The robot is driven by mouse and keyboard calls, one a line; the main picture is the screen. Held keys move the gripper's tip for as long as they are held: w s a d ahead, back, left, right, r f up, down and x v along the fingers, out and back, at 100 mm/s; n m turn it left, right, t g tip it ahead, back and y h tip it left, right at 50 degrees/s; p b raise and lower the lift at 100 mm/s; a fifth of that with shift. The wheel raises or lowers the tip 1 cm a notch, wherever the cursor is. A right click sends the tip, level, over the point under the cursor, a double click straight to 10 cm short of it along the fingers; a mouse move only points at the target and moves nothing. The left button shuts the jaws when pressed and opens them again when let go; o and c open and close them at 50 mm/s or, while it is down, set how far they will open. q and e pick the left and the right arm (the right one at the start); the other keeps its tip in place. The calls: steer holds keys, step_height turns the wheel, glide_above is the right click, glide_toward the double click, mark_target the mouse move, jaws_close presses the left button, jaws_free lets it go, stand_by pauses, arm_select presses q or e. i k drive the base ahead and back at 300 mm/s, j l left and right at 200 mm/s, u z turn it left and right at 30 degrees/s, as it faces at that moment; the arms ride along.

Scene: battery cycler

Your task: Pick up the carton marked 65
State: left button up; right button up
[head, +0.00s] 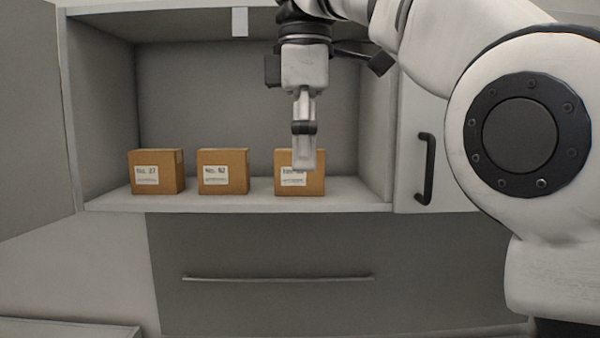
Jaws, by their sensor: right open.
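Three brown cartons with white labels stand upright in a row on the cabinet shelf (240,203) in the head view. The left carton (172,190) reads about "No. 37", though the digits are small. The middle carton (235,156) reads about "No. 62". The right carton (315,185) has its label partly hidden by my right gripper (304,168), so its number cannot be read. My right gripper points down in front of the right carton, its fingertips over the upper part of the label. It is open and holds nothing. My left gripper is not in view.
The shelf lies in an open cabinet with side walls and a grey back panel (220,95). An open door (30,120) stands at left. A closed door with a black handle (425,170) is at right, and a drawer with a long bar handle (278,279) is below.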

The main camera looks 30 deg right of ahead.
mark_target(288, 182)
steer(key=i+l, duration=0.3)
steer(key=i, duration=0.15)
steer(key=i+l, duration=0.35)
steer(key=i, duration=0.1)
